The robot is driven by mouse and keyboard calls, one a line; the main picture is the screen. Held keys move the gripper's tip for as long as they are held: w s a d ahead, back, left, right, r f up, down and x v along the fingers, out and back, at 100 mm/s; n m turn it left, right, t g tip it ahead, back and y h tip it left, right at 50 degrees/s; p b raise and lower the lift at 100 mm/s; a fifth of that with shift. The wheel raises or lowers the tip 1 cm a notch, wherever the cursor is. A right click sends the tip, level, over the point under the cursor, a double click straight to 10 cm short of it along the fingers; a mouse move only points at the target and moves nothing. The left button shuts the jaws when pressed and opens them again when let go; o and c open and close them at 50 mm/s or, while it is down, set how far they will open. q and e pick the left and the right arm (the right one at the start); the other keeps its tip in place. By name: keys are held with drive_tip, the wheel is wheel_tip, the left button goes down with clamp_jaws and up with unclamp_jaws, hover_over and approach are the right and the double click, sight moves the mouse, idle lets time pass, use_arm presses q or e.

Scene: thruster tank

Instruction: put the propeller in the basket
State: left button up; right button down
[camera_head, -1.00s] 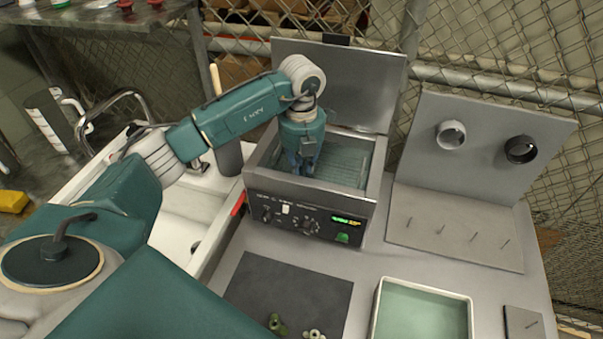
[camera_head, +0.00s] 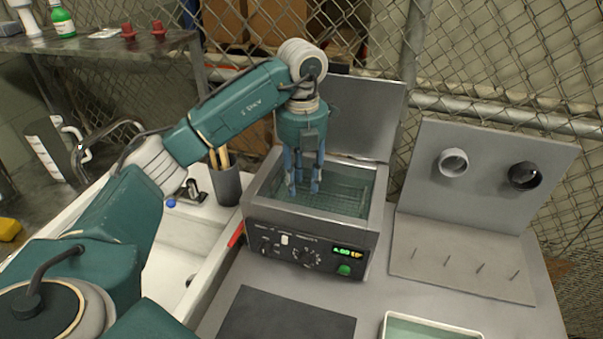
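The basket (camera_head: 350,191) is a wire mesh seen inside the open metal tank (camera_head: 310,222). My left gripper (camera_head: 304,190) comes down over the tank from above. Its fingers point down and stand apart, with a gap between them. The fingertips are over the basket area; I cannot tell whether they touch the mesh. I see nothing clearly held between the fingers. I cannot make out a propeller in this view. My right gripper is not in view.
The tank's raised lid (camera_head: 365,115) stands behind the gripper. A grey stand (camera_head: 465,265) with several pins and two rings is at the right. A dark mat (camera_head: 285,318) and a pale tray (camera_head: 430,318) lie in front. A cup (camera_head: 227,186) stands left of the tank.

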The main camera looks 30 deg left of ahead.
use_arm(q)
drive_tip(key=shift+r, duration=1.95)
